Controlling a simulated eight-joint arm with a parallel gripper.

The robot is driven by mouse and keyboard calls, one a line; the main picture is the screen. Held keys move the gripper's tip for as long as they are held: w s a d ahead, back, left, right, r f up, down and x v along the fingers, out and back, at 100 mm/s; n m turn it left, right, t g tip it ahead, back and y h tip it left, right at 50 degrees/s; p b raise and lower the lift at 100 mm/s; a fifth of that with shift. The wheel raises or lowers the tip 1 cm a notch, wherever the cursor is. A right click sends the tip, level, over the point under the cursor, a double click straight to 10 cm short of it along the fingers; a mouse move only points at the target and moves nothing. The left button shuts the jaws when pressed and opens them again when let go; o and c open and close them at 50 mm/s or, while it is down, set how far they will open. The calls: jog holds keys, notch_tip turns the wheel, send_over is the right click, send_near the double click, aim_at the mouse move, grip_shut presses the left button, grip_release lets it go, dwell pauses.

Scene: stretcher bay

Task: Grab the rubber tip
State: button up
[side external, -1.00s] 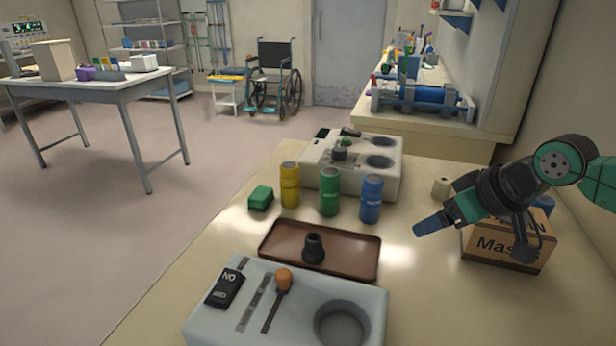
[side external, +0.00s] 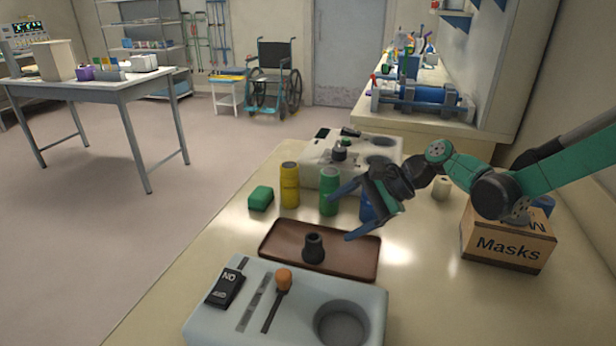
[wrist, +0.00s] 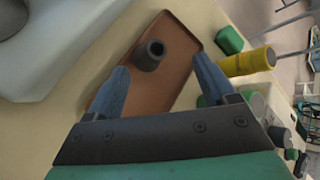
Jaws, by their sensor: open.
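The rubber tip (side external: 313,248) is a small dark, hollow, flared piece standing on a brown tray (side external: 362,262). In the wrist view the rubber tip (wrist: 149,55) shows its open end, beyond my fingertips and between their lines. My gripper (side external: 340,215) has its two blue fingers apart and nothing between them. It is above and to the right of the rubber tip, over the tray's right back side, and does not touch it. In the wrist view my gripper (wrist: 160,75) points toward the tray (wrist: 178,36).
A grey panel (side external: 215,322) is in front. A masks box (side external: 507,248) stands right.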

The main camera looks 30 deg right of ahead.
aim_at(304, 250)
jog(key=f+m+y, duration=0.1)
jog(key=w+f+m+y, duration=0.1)
jog(key=f+m, duration=0.1)
jog(key=a+f+m+y, duration=0.1)
jog(key=m, duration=0.1)
jog(key=shift+w+f, duration=0.2)
jog(key=shift+w, duration=0.2)
jog(key=shift+a+f+m+y, duration=0.2)
jog(key=shift+f+m+y, duration=0.35)
jog(key=shift+m, duration=0.15)
jog(key=shift+a+f, duration=0.2)
jog(key=shift+x, duration=2.6)
grip_shut()
